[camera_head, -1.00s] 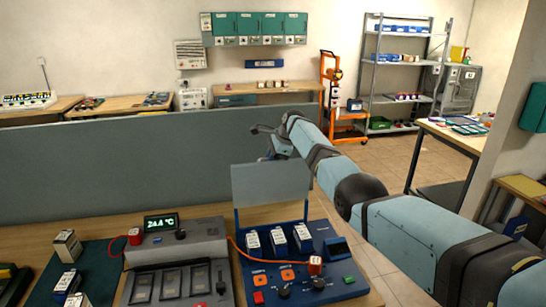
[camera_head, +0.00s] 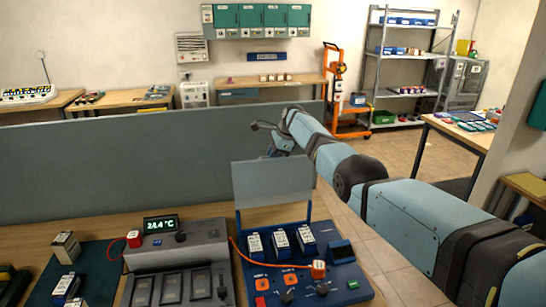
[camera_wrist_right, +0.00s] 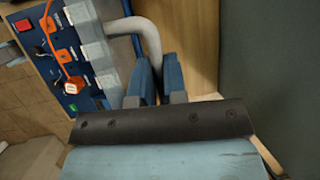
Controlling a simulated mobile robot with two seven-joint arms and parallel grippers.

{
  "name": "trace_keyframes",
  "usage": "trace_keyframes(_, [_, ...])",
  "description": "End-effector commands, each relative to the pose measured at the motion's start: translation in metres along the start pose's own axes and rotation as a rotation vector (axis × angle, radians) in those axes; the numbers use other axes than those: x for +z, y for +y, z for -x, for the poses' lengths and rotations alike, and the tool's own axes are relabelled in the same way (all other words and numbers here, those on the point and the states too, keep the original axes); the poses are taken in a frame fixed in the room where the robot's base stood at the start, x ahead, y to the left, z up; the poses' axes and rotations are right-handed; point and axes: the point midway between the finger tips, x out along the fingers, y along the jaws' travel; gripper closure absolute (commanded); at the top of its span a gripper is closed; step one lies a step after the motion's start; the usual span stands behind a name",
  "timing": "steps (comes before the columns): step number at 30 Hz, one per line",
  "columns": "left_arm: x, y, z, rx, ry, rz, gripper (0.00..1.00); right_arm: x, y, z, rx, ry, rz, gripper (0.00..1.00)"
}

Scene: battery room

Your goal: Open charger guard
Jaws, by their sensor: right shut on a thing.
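The blue charger (camera_head: 325,250) stands on the near bench, with several white-and-blue batteries (camera_head: 281,240) in its slots. Its guard (camera_head: 272,184), a pale grey panel on blue side arms, stands raised at the charger's back, clear of the batteries. My right gripper (camera_head: 275,150) is partly hidden behind the guard's top edge. In the right wrist view its blue fingers (camera_wrist_right: 157,72) are shut on a curved grey bar (camera_wrist_right: 149,38), which appears to be the guard's handle. My left gripper is in no view.
A grey tester (camera_head: 178,255) with a lit display stands left of the charger, and an orange cable runs between them. A grey partition (camera_head: 110,170) stands behind the bench. A green mat with loose batteries lies at the left.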

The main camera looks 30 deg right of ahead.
Motion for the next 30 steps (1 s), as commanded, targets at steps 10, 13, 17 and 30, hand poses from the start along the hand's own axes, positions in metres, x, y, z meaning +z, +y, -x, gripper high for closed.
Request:
trace_keyframes(10, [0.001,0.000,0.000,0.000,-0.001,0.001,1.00,-0.001,0.001,-0.001,0.002,0.001,0.000,0.78])
trace_keyframes(13, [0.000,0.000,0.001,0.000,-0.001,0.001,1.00,-0.001,0.000,0.002,0.000,0.001,0.000,0.78])
trace_keyframes(17, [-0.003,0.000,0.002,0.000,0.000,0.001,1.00,0.000,-0.001,0.015,-0.001,0.001,0.000,0.78])
trace_keyframes(30, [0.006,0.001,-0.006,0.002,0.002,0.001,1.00,-0.002,0.000,0.107,-0.001,0.002,0.000,0.78])
